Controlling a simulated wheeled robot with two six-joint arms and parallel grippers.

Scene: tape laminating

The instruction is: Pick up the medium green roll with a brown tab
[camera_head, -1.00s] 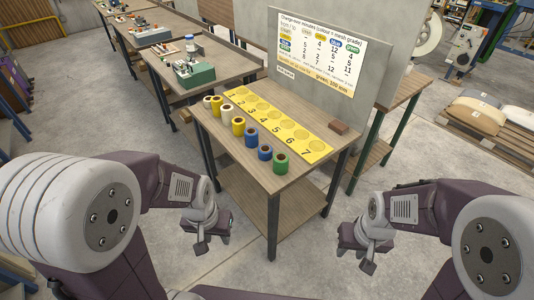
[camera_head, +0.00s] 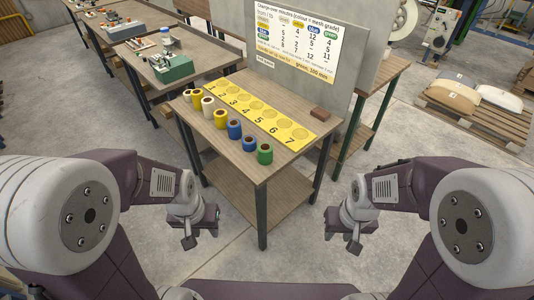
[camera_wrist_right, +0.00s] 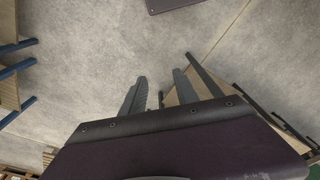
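A green roll (camera_head: 265,153) with a brown core stands at the near end of a row of rolls on the wooden table. I cannot make out a separate tab on it, nor judge its size class. My left gripper (camera_head: 189,243) hangs in front of the table at the left, apart from every roll; its fingers are too small to read. My right gripper (camera_head: 354,247) hangs over the floor to the right of the table. In the right wrist view its two fingers (camera_wrist_right: 160,94) are apart with nothing between them.
The row also has blue (camera_head: 249,142), yellow (camera_head: 221,119) and white (camera_head: 208,107) rolls. A yellow numbered strip (camera_head: 261,116) lies behind them. A brown block (camera_head: 320,113) sits at the table's right. A chart board (camera_head: 299,37) stands behind.

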